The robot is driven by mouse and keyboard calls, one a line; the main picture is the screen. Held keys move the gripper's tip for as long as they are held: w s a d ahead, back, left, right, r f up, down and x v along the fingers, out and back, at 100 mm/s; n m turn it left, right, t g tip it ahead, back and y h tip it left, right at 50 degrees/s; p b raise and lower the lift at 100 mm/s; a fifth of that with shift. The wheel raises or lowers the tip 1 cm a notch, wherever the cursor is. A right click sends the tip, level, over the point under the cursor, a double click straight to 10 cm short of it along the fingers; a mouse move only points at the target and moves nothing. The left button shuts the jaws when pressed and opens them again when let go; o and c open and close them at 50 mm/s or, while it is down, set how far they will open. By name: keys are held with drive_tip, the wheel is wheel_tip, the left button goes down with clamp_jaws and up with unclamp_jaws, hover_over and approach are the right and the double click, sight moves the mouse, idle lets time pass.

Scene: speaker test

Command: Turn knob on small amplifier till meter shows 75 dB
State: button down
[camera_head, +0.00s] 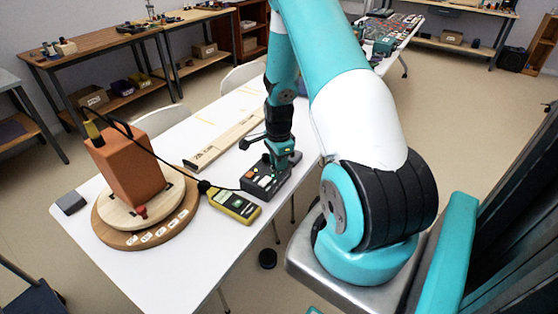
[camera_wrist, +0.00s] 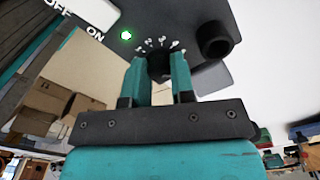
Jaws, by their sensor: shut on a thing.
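The small dark amplifier (camera_head: 266,178) lies on the white table, and my gripper (camera_head: 283,160) is over its right end. In the wrist view my gripper's teal fingers (camera_wrist: 160,75) are closed on the black knob (camera_wrist: 160,66) on the amplifier's face (camera_wrist: 165,18). Printed numbers show around the knob, and a green light glows by the word ON. The knob's exact pointer position is hidden between the fingers. The yellow sound meter (camera_head: 233,205) lies left of the amplifier. Its display is too small to read.
An orange-brown speaker box (camera_head: 128,162) stands on a round wooden turntable (camera_head: 106,229) with labels at its front. A black cable runs from the speaker's top toward the amplifier. A long wooden bar (camera_head: 222,142) lies behind. A dark grey block (camera_head: 71,202) lies at the left table edge.

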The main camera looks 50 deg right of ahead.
drive_tip(key=shift+w+r, duration=0.1)
idle(0.4)
drive_tip(key=c, duration=1)
unclamp_jaws()
drive_tip(key=shift+o, duration=0.2)
wheel_tip(320, 180, up, 17)
drive_tip(key=shift+r+b, duration=0.15)
drive_tip(key=shift+b, duration=0.25)
